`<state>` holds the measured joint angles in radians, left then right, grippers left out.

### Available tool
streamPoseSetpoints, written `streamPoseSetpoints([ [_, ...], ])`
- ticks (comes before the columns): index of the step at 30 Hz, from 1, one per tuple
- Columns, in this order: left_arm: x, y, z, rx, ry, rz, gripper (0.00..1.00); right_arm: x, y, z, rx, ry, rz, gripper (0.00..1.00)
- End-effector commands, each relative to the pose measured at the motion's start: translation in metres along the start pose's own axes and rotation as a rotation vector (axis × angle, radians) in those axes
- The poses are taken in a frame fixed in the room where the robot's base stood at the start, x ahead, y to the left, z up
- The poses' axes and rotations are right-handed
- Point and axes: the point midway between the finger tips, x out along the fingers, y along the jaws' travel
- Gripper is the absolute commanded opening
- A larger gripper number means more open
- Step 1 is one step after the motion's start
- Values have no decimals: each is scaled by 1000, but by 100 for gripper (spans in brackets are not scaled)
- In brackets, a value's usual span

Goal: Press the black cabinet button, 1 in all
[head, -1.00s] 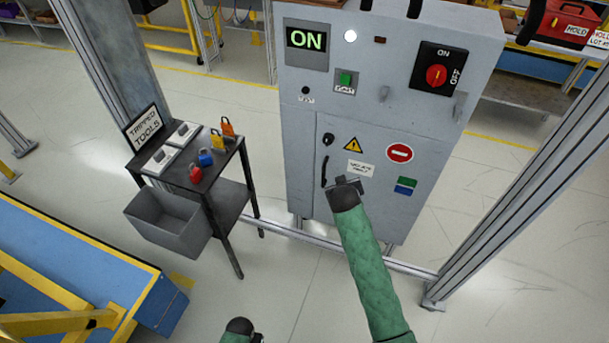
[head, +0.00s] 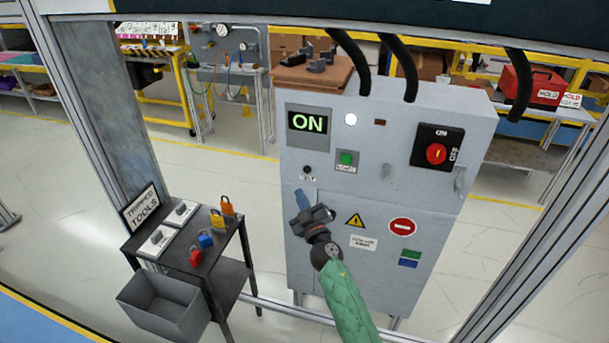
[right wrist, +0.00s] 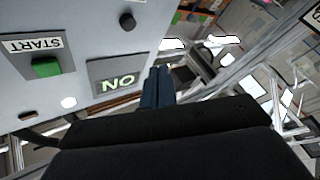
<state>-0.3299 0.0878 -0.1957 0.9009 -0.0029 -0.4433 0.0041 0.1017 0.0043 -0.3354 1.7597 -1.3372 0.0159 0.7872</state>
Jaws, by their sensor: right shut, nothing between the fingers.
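The black cabinet button (head: 306,169) is a small round knob on the grey cabinet (head: 420,195), below the lit ON display and above a small label. It also shows in the right wrist view (right wrist: 127,21), sticking out of the panel. My right gripper (head: 301,195) is shut and empty, its blue fingers pointing up just below the button in the head view. In the right wrist view the shut fingertips (right wrist: 159,72) are apart from the button. My left gripper is not in view.
A green START button (head: 346,158) and a red rotary switch (head: 436,153) are on the same panel. A black cart (head: 187,255) with padlocks stands left of the cabinet. Metal posts frame both sides. Black cables rise from the cabinet's top.

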Motion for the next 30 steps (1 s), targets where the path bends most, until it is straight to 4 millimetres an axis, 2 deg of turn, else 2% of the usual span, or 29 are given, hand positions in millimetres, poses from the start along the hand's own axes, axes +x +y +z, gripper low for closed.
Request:
streamPoseSetpoints([
  [3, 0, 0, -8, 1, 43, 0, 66, -1, -9, -9, 72, 46, -51, 0],
  [7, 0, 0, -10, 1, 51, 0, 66, -1, -11, -11, 124, 53, -61, 0],
  [19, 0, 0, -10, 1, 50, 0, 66, 0, -10, -10, 136, 51, -58, 0],
  [26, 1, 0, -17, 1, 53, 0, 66, 9, -5, -2, 135, 51, -58, 0],
  [30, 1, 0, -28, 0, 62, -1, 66, 21, 1, 7, 135, 50, -58, 0],
])
